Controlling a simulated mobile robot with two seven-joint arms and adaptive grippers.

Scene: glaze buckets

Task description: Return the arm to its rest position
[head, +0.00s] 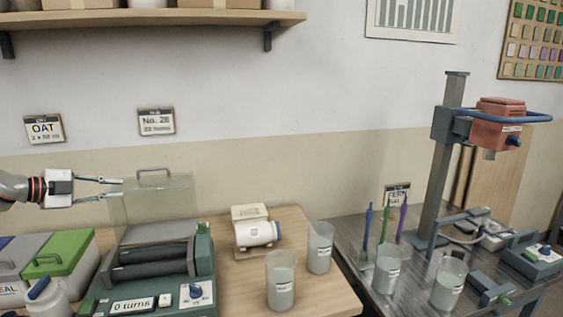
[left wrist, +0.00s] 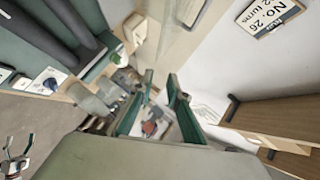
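My left gripper (head: 121,188) is open and empty in the head view. Its fingertips are level, at the left edge of a clear cover with a grey handle (head: 155,172). The cover stands upright over the roller machine (head: 150,262); I cannot tell whether the fingers touch it. In the left wrist view the two green fingers (left wrist: 160,85) stand apart with nothing held between them. A small, blurred pronged shape at that view's lower left may be my right gripper (left wrist: 15,158); its state is unclear.
A green-lidded bin (head: 70,250) and a white jug (head: 45,300) stand left of the machine. A white jar on a stand (head: 258,236) and two grey cups (head: 281,285) are right of it. A metal table (head: 345,235) holds a red-headed mixer (head: 500,115). A shelf (head: 150,18) hangs above.

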